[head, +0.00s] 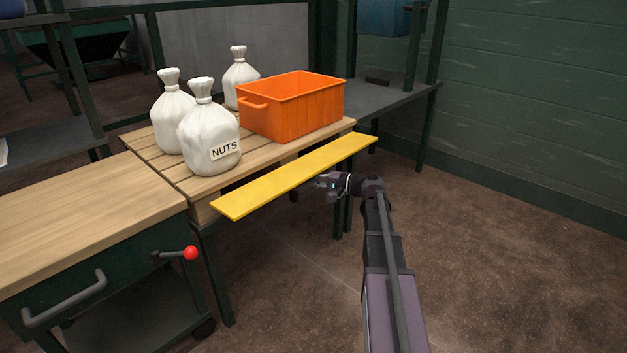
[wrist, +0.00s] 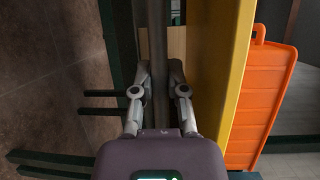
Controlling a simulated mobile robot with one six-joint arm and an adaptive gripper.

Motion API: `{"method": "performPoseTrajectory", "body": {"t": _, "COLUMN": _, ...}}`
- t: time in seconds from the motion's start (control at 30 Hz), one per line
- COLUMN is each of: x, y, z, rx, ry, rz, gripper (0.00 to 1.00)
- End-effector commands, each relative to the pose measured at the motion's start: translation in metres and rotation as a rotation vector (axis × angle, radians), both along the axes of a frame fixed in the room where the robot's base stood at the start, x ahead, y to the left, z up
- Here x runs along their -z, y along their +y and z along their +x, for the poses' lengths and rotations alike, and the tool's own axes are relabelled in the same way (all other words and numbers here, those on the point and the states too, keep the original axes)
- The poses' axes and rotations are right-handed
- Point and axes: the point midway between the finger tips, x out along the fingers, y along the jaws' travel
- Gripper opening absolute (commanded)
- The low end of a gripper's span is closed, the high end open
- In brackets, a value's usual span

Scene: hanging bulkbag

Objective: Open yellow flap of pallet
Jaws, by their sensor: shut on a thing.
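The yellow flap (head: 295,177) is a long flat board along the front side of the wooden pallet (head: 172,172). In the head view it sticks out from the pallet, roughly level. My gripper (head: 322,182) is just below the flap's front edge, right of its middle. In the wrist view, the flap (wrist: 224,75) runs lengthwise to the right of my gripper (wrist: 160,68). The fingers lie on either side of a dark grey bar (wrist: 155,30) parallel to the flap and are shut on it. Whether this bar belongs to the flap cannot be told.
An orange crate (head: 290,117) and white sacks, one labelled NUTS (head: 208,135), stand on the pallet. A wooden-topped workbench (head: 85,215) with a red knob (head: 190,253) stands at the left. The floor (head: 500,270) to the right is clear.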

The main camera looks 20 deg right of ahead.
Motion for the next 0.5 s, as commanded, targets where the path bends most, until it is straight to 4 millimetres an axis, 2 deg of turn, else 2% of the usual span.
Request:
{"method": "performPoseTrajectory", "body": {"t": 0.37, "x": 0.0008, "y": 0.0001, "z": 0.0010, "rx": 0.002, "ry": 0.001, "rz": -0.002, "gripper": 0.00}}
{"method": "performPoseTrajectory", "body": {"t": 0.4, "x": 0.0008, "y": 0.0001, "z": 0.0010, "rx": 0.002, "ry": 0.001, "rz": -0.002, "gripper": 0.21}}
{"method": "performPoseTrajectory", "body": {"t": 0.5, "x": 0.0007, "y": 0.0002, "z": 0.0010, "rx": 0.001, "ry": 0.000, "rz": -0.001, "gripper": 0.51}}
